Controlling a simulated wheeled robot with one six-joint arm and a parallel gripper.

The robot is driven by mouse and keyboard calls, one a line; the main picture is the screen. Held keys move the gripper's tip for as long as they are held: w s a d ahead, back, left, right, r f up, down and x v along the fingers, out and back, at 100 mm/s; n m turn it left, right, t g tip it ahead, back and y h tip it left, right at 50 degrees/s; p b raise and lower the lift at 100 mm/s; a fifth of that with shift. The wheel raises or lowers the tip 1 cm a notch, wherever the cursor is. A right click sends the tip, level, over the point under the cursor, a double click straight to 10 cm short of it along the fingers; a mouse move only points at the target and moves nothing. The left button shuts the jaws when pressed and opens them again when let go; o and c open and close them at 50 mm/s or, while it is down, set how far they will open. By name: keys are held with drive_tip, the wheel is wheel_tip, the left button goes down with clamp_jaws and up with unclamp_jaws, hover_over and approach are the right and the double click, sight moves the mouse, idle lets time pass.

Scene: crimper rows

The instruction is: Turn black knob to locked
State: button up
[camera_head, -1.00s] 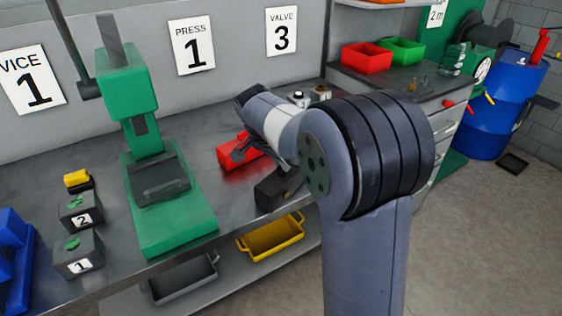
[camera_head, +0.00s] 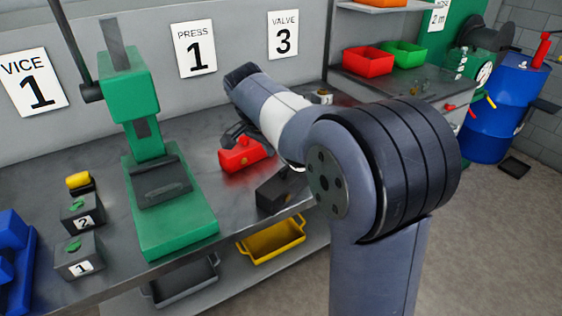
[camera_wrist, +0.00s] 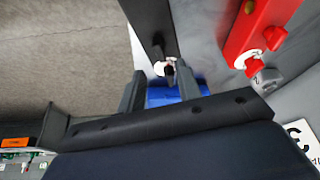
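A black block (camera_head: 278,192) sits near the bench's front edge, just in front of a red block (camera_head: 250,156). In the wrist view the black block (camera_wrist: 152,22) has a small knob with a white base (camera_wrist: 163,68) at its near end. The knob is partly hidden, and its locked mark cannot be read. My gripper (camera_wrist: 160,84) is open, its two fingers apart, with the knob showing just beyond the gap; contact cannot be told.
A green press (camera_head: 175,215) stands to the left on the bench, with grey boxes (camera_head: 78,257) marked 1 and 2 farther left. A yellow tray (camera_head: 270,243) is on the shelf below. Bare bench top lies between the press and the red block.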

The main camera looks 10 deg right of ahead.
sight(284, 168)
drive_tip(key=shift+v, duration=2.4)
drive_tip(key=shift+f, duration=0.15)
drive_tip(key=x, duration=1)
drive_tip(key=shift+d, duration=0.1)
drive_tip(key=shift+w+d+f, duration=0.1)
drive_tip(key=shift+w+f, duration=0.05)
drive_tip(key=shift+f, duration=0.2)
drive_tip(key=shift+r, duration=0.1)
